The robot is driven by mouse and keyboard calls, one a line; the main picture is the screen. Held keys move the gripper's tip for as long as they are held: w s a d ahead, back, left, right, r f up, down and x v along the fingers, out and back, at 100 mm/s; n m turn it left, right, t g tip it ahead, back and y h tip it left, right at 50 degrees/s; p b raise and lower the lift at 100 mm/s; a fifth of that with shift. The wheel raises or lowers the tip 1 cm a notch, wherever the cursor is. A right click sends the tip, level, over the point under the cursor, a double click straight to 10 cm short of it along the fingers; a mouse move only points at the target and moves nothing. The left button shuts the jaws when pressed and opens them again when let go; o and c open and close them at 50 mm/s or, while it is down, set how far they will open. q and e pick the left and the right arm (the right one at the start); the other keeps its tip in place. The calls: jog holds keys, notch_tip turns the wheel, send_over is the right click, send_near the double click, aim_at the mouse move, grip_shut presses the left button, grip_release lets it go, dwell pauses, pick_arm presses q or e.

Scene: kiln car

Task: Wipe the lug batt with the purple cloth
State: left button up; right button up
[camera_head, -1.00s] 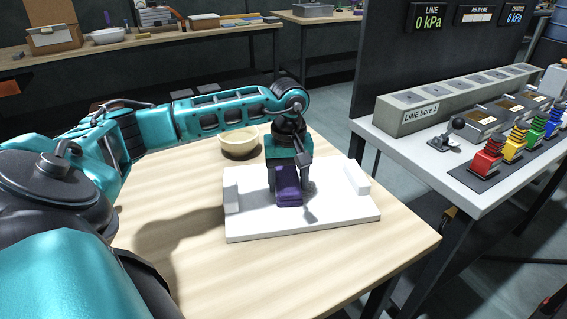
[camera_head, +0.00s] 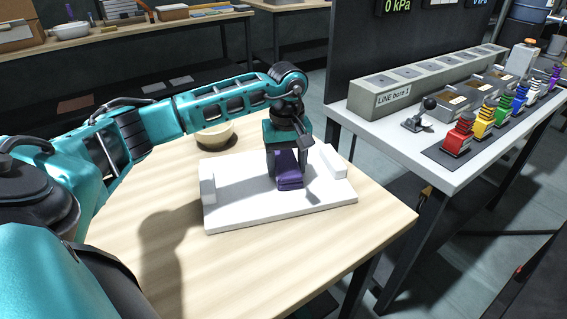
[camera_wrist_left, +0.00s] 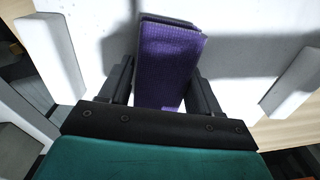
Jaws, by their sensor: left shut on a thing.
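The lug batt (camera_head: 240,208) is a white slab with a raised block at its left and right ends, lying on the wooden table. The purple cloth (camera_head: 289,178) is a folded pad on or just above the slab's middle; I cannot tell whether it touches. My left gripper (camera_head: 287,172) points down over the slab and is shut on the cloth. In the left wrist view the purple cloth (camera_wrist_left: 168,62) sits between the two dark fingers, with the white lug batt (camera_wrist_left: 95,40) behind it. My right gripper is not in view.
A cream bowl (camera_head: 215,134) stands on the table (camera_head: 235,262) behind the slab, partly hidden by my arm. A grey bench (camera_head: 440,165) with colored levers and a long block stands to the right. The table's front is clear.

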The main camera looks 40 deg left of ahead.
aim_at(287, 171)
pick_arm(q)
jog(key=shift+w+d+b, duration=0.2)
jog(key=shift+w+d, duration=0.5)
jog(key=shift+w, duration=0.3)
jog(key=shift+w+d+b, duration=0.15)
jog(key=shift+w+d, duration=0.55)
jog(key=shift+w, duration=0.3)
jog(key=shift+s+d+p, duration=0.45)
jog(key=shift+s+d, duration=0.15)
jog(key=shift+d, duration=0.15)
jog(key=shift+s+d, duration=0.35)
jog(key=shift+d, duration=0.15)
jog(key=shift+s, duration=0.1)
jog(key=shift+s+a+p, duration=0.35)
jog(key=shift+s+a, duration=0.55)
jog(key=shift+s, duration=0.3)
jog(key=shift+s+a, duration=0.6)
jog(key=shift+s, duration=0.35)
